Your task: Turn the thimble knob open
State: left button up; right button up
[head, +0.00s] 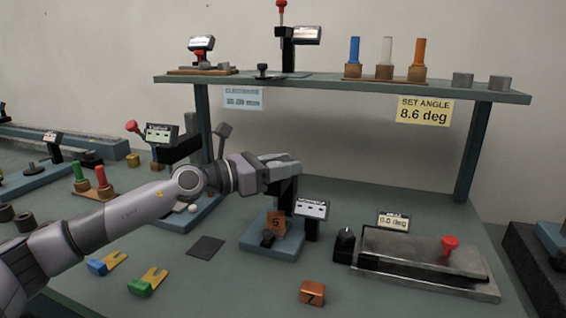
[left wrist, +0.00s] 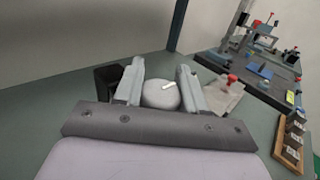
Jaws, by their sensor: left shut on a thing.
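The thimble knob (left wrist: 160,96) is a round grey cap with a white mark, seen end-on in the left wrist view. It sits between the two fingers of my left gripper (left wrist: 161,78), which is shut on it. The white mark lies nearly level, tilted slightly. In the head view my left gripper (head: 291,166) is at the top of a dark gauge stand (head: 288,193), and the knob is hidden there. The stand has a blue base (head: 272,244), a copper block (head: 275,222) and a small display (head: 312,208). My right gripper is not in view.
A steel plate fixture (head: 410,252) with a red knob (head: 450,243) stands to the right. A loose copper block (head: 312,292) lies in front. Blue (head: 106,263) and green (head: 148,281) forked pieces lie under my left arm. A shelf (head: 340,87) runs above and behind.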

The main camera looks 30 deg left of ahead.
pick_arm(q)
jog(key=o, duration=1)
jog(key=shift+o, duration=0.2)
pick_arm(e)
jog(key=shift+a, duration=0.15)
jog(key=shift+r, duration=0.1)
pick_arm(q)
jog(key=shift+s, duration=0.1)
jog(key=b+v, duration=0.6)
jog(key=v, duration=0.1)
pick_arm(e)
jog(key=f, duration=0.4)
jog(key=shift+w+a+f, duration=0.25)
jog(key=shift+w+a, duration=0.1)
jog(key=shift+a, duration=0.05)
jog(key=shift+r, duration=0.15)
